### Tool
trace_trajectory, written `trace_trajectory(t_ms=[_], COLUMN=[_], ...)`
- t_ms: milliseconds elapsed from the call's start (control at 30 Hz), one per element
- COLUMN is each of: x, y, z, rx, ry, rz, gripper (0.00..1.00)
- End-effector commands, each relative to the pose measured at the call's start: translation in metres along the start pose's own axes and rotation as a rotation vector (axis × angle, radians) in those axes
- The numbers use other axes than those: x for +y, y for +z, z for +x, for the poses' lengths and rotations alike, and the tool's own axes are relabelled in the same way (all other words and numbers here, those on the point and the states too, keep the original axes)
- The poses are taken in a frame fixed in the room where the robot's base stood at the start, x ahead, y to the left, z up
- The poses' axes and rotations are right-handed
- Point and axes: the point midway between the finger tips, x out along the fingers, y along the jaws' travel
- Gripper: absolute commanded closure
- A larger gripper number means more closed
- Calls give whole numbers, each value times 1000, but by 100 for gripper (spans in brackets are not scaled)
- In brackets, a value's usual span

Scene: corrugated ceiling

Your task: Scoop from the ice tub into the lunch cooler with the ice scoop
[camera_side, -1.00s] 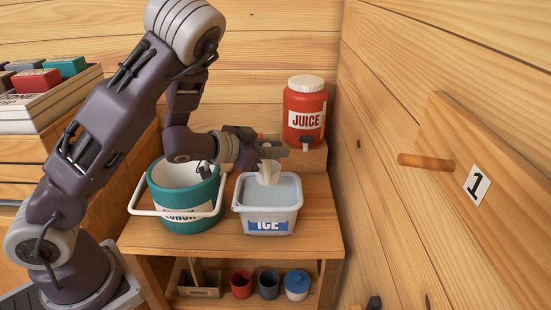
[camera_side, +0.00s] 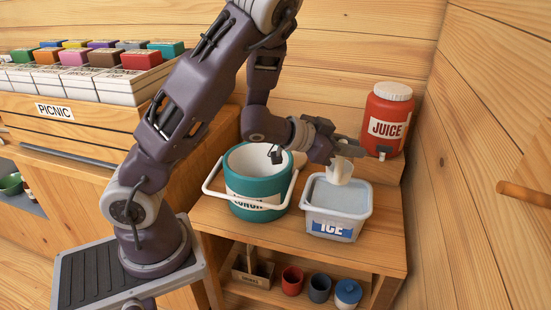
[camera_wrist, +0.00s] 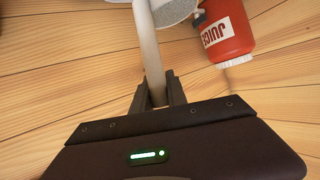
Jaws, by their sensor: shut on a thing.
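The white ice tub (camera_side: 336,228), labelled ICE, stands on the wooden stand with a pale grey-blue fill. The teal lunch cooler (camera_side: 256,186) stands to its left, open at the top, with a white interior and its white handle lowered across the front. My gripper (camera_side: 345,149) is shut on the pale ice scoop (camera_side: 338,173), over the back part of the tub. In the wrist view the scoop's handle (camera_wrist: 150,50) runs up from between the fingers (camera_wrist: 157,97).
A red juice jug (camera_side: 386,112) stands close behind and right of my gripper. A wooden wall closes the right side. Cups (camera_side: 291,281) and a lidded blue pot (camera_side: 347,293) sit on the shelf below. A picnic crate (camera_side: 62,122) with several colored boxes is at left.

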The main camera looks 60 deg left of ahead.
Motion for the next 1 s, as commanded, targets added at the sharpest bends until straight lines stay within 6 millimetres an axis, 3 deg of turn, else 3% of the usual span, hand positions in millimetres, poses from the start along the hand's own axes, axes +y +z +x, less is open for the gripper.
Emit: trace_trajectory(t_ms=[400,767,1000], x=[7,11,0], y=[-12,-17,-12], z=[-39,-54,-52], rx=[20,31,24], ry=[96,130,89], rz=[40,68,51], gripper=[100,100,100])
